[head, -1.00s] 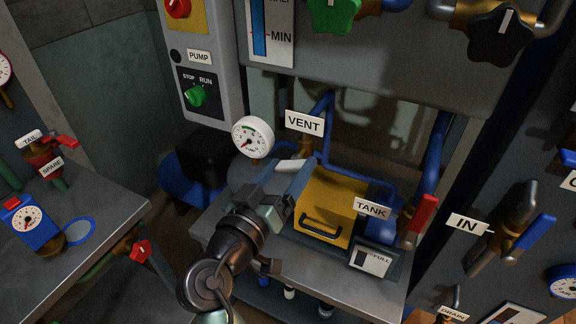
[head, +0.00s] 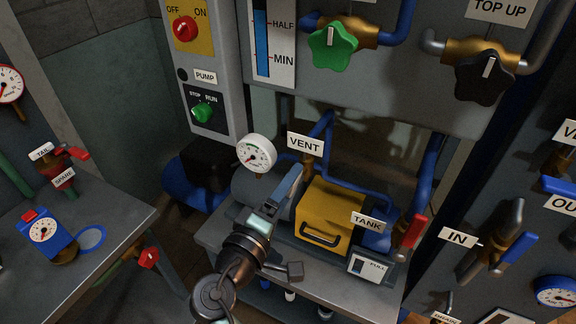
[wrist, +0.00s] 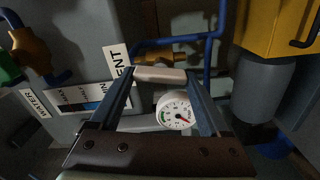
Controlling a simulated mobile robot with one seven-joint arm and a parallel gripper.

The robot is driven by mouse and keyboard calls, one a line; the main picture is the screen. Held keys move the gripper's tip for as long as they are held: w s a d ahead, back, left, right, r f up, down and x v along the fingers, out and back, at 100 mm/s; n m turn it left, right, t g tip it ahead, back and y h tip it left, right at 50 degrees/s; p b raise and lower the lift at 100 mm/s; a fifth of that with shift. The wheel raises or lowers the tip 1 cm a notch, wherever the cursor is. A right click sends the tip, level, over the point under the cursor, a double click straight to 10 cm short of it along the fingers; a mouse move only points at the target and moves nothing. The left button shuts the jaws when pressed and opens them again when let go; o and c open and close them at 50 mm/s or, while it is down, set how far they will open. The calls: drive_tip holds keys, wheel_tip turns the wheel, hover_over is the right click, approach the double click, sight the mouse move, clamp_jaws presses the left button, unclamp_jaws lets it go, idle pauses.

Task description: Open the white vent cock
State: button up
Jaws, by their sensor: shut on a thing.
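The white vent cock handle (wrist: 160,74) lies between my two blue fingertips in the wrist view, spanning the gap between them. My gripper (wrist: 159,80) is shut on it. In the head view my gripper (head: 296,172) reaches up to the brass vent fitting (head: 308,167) just below the VENT label (head: 305,144). The fingers look nearly edge-on there, and the white handle is hidden behind them.
A white dial gauge (head: 257,153) stands close left of the fingers. The yellow tank cover (head: 328,213) is close on the right, with a red-handled cock (head: 414,231) beyond it. Blue pipes (head: 326,125) rise behind the vent. A pump panel (head: 205,76) stands at the back left.

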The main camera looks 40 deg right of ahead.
drive_tip(key=shift+n+p, duration=0.6)
drive_tip(key=shift+n, duration=0.7)
drive_tip(key=shift+f, duration=0.1)
drive_tip(key=o, duration=1.2)
drive_tip(key=shift+a, duration=0.15)
drive_tip(key=b+v, duration=0.1)
drive_tip(key=v, duration=1.1)
drive_tip(key=shift+s+a, duration=0.25)
drive_tip(key=shift+a, duration=0.1)
